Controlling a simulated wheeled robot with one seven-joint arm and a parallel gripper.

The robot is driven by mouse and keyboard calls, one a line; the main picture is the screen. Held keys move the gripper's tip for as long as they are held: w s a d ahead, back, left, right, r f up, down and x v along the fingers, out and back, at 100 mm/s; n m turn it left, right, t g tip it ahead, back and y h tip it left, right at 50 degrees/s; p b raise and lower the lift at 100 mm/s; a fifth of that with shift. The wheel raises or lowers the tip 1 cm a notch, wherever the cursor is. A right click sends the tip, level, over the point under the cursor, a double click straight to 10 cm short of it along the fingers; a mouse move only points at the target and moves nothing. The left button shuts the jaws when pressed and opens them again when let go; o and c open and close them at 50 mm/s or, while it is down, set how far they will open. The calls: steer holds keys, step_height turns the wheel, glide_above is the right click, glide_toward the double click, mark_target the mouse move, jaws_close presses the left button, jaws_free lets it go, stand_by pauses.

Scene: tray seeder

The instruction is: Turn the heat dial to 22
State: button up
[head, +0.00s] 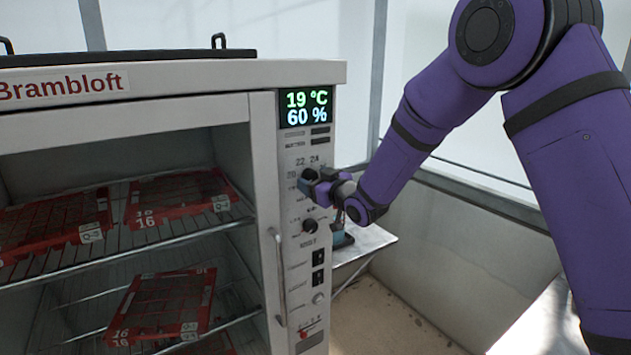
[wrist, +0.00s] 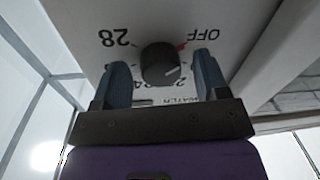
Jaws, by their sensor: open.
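The heat dial (wrist: 159,63) is a round dark knob on the pale control panel, seen upside down in the wrist view. "28" is printed to its left and "OFF" to its right with a red mark; other numbers below are partly hidden. A light line on the knob appears to point right and slightly down. My gripper (wrist: 162,66) is open, one blue finger on each side of the knob; I cannot tell whether they touch it. In the head view my gripper (head: 318,187) covers much of the dial. The display (head: 306,107) reads 19 °C and 60 %.
A second dark knob (head: 310,226) sits below the heat dial, with switches (head: 318,268) under it. A small shelf (head: 368,243) stands right of the panel.

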steer(key=c, duration=0.9)
steer(key=m, duration=0.5)
steer(key=m+t, duration=0.1)
steer(key=m, duration=0.4)
steer(key=shift+a+m, duration=0.1)
steer(key=shift+m, duration=0.3)
steer(key=m, duration=0.4)
steer(key=shift+s+m+t+h, duration=0.1)
steer(key=shift+m+t+h, duration=0.2)
steer(key=shift+m, duration=0.1)
steer(key=m, duration=0.5)
steer(key=shift+a, duration=0.1)
steer(key=shift+m, duration=0.3)
